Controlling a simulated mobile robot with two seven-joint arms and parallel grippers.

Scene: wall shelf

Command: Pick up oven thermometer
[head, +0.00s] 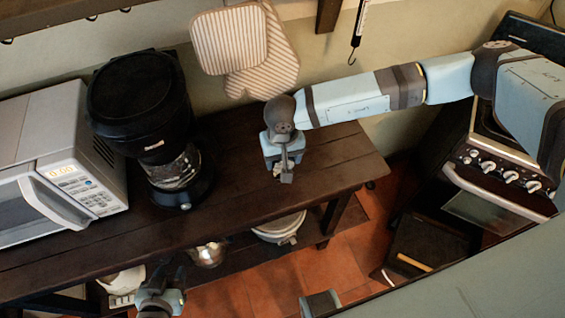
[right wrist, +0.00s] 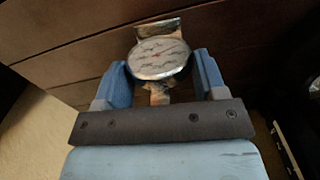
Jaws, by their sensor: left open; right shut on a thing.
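The oven thermometer (right wrist: 160,60) has a round pale dial on a shiny metal stand. In the right wrist view it sits between the two blue fingers of my right gripper (right wrist: 165,82), which is shut on it. In the head view my right gripper (head: 283,160) is over the right part of the dark wooden table (head: 240,215), and a small metal part of the thermometer (head: 286,178) shows below it. Whether the thermometer touches the tabletop is hard to tell. My left gripper (head: 160,300) is open, low at the bottom edge of the head view, away from the thermometer.
A black coffee maker (head: 140,110) and a white microwave (head: 60,165) stand on the table's left side. Striped oven mitts (head: 235,45) hang on the wall behind. A lower shelf holds a pot (head: 280,228). An oven (head: 500,175) stands at right. The tabletop around my right gripper is clear.

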